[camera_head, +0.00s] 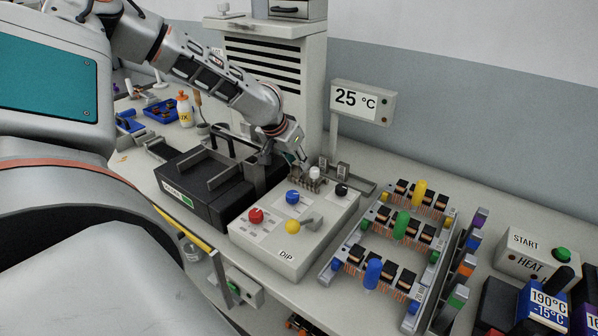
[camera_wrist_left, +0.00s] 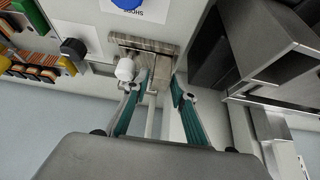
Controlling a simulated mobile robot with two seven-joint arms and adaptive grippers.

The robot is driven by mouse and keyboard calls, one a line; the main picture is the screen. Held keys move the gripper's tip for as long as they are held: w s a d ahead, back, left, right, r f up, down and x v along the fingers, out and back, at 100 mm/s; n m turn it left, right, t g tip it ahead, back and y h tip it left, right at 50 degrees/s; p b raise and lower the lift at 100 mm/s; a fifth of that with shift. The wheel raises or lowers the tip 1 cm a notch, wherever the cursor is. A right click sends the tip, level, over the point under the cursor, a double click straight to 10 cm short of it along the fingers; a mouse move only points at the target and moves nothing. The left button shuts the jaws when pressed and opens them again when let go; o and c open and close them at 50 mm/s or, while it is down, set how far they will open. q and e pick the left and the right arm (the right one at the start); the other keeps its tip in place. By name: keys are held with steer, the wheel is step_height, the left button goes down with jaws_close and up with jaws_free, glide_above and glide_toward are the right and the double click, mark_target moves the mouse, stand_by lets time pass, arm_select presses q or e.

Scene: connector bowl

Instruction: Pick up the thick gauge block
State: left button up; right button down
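My left gripper (camera_head: 300,164) reaches down at the back edge of the grey DIP control box (camera_head: 258,236). In the left wrist view its two teal-padded fingers (camera_wrist_left: 155,92) stand apart, with a visible gap between them. A white knob (camera_wrist_left: 125,69) sits by the left fingertip; it also shows in the head view (camera_head: 314,173). A brownish metal piece (camera_wrist_left: 143,42) lies just beyond the fingertips. Small grey upright pieces (camera_head: 343,170) stand behind the box, right of the gripper. I cannot tell which piece is the thick gauge block. My right gripper is not in view.
A black machine (camera_head: 205,190) stands left of the DIP box. Racks with coils and coloured cylinders (camera_head: 400,226) fill the right. The 25 °C sign (camera_head: 362,101) stands behind, beside a vented white cabinet (camera_head: 275,75). A HEAT box (camera_head: 535,255) is far right.

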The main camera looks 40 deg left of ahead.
arm_select(q)
steer(key=shift+x, duration=0.85)
jaws_close()
steer(key=shift+w+r, duration=0.1)
